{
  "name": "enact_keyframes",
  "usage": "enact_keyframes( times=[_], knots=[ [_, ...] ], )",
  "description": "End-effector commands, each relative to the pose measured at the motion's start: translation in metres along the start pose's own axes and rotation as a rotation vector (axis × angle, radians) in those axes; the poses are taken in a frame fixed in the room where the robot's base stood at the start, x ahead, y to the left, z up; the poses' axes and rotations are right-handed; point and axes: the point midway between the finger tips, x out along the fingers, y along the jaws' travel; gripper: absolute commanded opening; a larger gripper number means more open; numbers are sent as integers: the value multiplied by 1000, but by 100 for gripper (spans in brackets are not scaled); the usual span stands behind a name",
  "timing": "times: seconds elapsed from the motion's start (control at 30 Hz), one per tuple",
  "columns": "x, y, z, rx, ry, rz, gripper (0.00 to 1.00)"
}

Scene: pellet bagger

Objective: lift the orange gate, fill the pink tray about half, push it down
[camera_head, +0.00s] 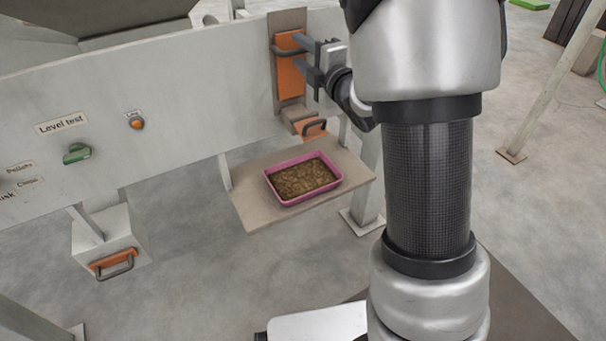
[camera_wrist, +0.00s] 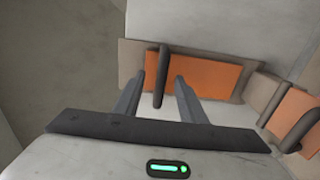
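The orange gate (camera_head: 289,82) is a flat orange plate with a dark bar handle, set on a brown backing plate on the pale machine wall. It also shows in the wrist view (camera_wrist: 212,75). My gripper (camera_head: 300,53) is at the gate's upper part. In the wrist view, its two fingers (camera_wrist: 160,80) stand apart on either side of the handle, with gaps visible on both sides. The pink tray (camera_head: 270,178) sits on a shelf below and holds a broad layer of brown pellets. Its rim stands above them; their exact depth is unclear.
A second orange part with a dark handle (camera_head: 314,128) sits just below the gate, above the shelf (camera_head: 245,212). A box with an orange front and handle (camera_head: 112,262) is at lower left. The wall carries a green knob (camera_head: 77,153) and an orange lamp (camera_head: 137,123).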

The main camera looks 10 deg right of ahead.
Motion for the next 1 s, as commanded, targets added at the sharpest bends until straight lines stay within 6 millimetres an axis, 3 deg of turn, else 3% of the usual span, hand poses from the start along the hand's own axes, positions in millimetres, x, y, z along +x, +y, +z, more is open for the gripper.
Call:
enact_keyframes(
  times=[0.17,0.7,1.0],
  knots=[
    [-3,-1,0,0,-1,0,38],
    [-64,-1,0,0,-1,1,38],
    [-70,0,0,0,0,0,38]
  ],
)
